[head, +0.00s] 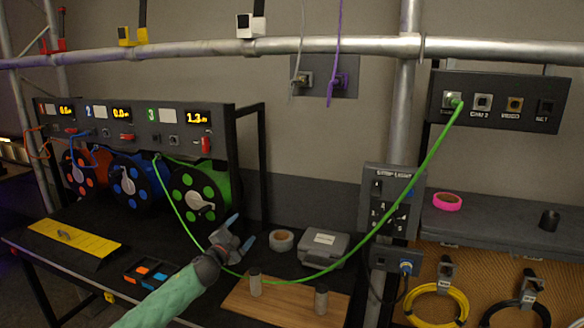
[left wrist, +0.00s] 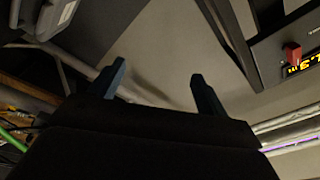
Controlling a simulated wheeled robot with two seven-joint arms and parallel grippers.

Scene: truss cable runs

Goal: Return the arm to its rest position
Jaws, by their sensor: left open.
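My left gripper (head: 240,232) is open and empty in the head view, above the dark bench to the right of the green reel. Its two fingers (left wrist: 158,88) also show spread apart in the left wrist view with nothing between them. My left arm, in a green sleeve, comes in from the bottom. A green cable (head: 420,172) runs from the green reel (head: 196,195) down behind or beside my gripper, then up to the grey socket panel (head: 500,100) at the right, where its plug sits in the leftmost socket. My right gripper is not in view.
A wooden board (head: 285,305) with two metal posts, a tape roll (head: 282,240) and a grey case (head: 325,248) lie near my gripper. A pink tape roll (head: 447,202) sits on the right shelf. A horizontal truss pipe (head: 300,46) crosses above.

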